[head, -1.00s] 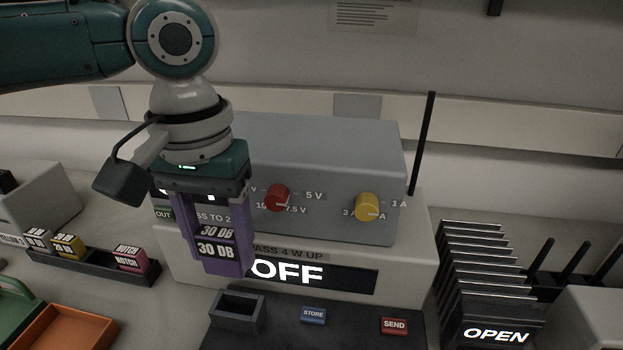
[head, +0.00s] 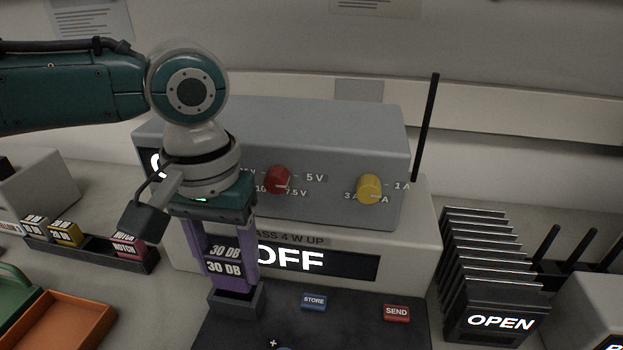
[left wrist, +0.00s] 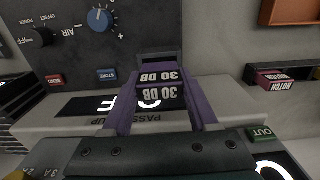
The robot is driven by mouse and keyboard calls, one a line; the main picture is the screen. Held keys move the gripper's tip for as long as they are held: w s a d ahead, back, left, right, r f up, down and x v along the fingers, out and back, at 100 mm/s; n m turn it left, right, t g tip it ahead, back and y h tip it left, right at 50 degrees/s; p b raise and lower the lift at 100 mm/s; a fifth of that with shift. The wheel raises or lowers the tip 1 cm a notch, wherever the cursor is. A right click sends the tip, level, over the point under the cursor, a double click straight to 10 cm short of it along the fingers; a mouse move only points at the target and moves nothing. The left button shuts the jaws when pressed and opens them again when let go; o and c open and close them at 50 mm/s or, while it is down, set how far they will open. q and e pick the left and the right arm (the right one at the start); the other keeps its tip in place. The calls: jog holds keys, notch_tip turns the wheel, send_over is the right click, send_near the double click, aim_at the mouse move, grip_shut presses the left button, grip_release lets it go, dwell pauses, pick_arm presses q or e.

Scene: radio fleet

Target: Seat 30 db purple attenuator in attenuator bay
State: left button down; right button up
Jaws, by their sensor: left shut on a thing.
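The purple 30 dB attenuator (head: 224,269) is upright between the purple fingers of my left gripper (head: 229,277), which is shut on it. Its lower end is at the mouth of the dark, square attenuator bay (head: 238,304) on the black panel. The gripper hides part of the contact, so I cannot tell how deep it sits. My right gripper is not in view.
STORE (head: 314,302) and SEND (head: 396,313) buttons lie right of the bay. A rack (head: 66,240) of other attenuators and an orange tray (head: 62,325) are at left.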

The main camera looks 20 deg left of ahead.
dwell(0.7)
pick_arm(q)
jog(key=shift+p, duration=0.5)
dwell(0.5)
jog(key=shift+p, duration=0.45)
dwell(0.4)
jog(key=shift+p, duration=0.4)
jog(key=shift+f+b, duration=0.9)
jog(key=shift+f, duration=0.6)
jog(key=shift+c, duration=0.5)
grip_release()
